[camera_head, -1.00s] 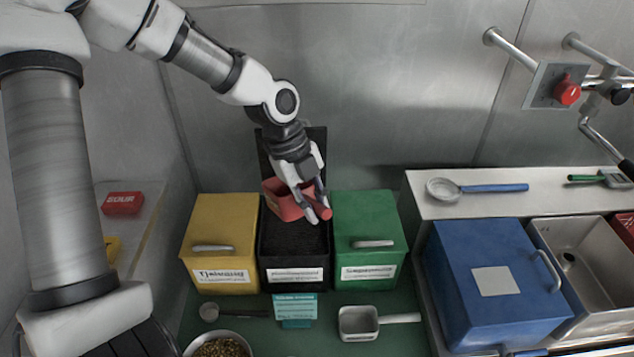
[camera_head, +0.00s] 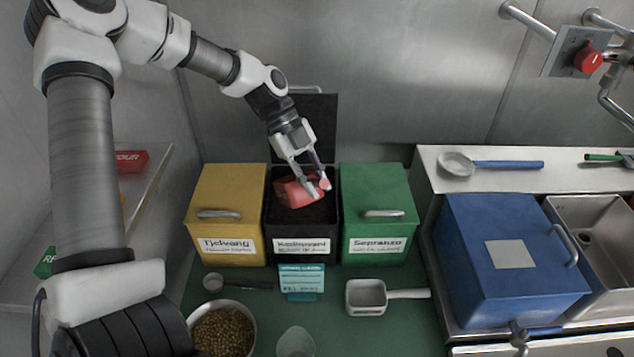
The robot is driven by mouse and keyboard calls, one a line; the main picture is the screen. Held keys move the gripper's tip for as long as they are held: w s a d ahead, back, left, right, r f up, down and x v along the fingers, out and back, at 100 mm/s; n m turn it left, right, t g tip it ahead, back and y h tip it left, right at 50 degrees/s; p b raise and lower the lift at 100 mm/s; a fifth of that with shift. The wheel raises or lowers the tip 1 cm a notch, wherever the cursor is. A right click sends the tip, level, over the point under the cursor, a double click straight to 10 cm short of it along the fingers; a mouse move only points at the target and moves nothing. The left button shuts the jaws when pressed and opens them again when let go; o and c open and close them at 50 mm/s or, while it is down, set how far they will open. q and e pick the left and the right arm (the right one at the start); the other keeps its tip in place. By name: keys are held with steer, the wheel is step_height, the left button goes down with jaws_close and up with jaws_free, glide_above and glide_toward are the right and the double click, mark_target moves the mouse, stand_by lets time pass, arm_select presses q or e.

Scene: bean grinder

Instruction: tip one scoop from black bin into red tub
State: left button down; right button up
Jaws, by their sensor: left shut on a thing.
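The black bin (camera_head: 301,227) stands between a yellow and a green bin, its lid (camera_head: 317,122) raised at the back and dark contents inside. My left gripper (camera_head: 316,186) reaches in from the upper left and is shut on the handle of a red scoop (camera_head: 294,193). The scoop is down in the mouth of the black bin, tilted, and it cannot be seen whether it holds anything. I cannot make out a red tub. My right gripper does not show.
The yellow bin (camera_head: 226,205) and green bin (camera_head: 377,209) are closed. In front are a bowl of beans (camera_head: 223,330), a white scoop (camera_head: 367,296), a teal card (camera_head: 301,279) and a dark-handled scoop (camera_head: 214,282). A blue box (camera_head: 510,290) stands right, beside a sink (camera_head: 590,235).

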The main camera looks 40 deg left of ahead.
mark_target(315, 200)
arm_select(q)
steer(key=f+b, duration=0.1)
steer(key=f, duration=0.1)
steer(key=w+a+f+b, duration=0.1)
steer(key=f+b, duration=0.1)
steer(key=f, duration=0.1)
steer(key=w+f+b, duration=0.1)
steer(key=f+b, duration=0.1)
steer(key=f, duration=0.1)
steer(key=shift+a+f, duration=0.1)
steer(key=shift+a, duration=0.2)
steer(key=s+d+r+t+y+p, duration=0.2)
steer(key=s+d+r+y+p, duration=0.4)
steer(key=d+r, duration=0.3)
steer(key=shift+s+d+r+m+y+p, duration=0.15)
steer(key=shift+s+r+m+y+p, duration=0.25)
steer(key=shift+r+p, duration=0.6)
steer(key=shift+r, duration=0.15)
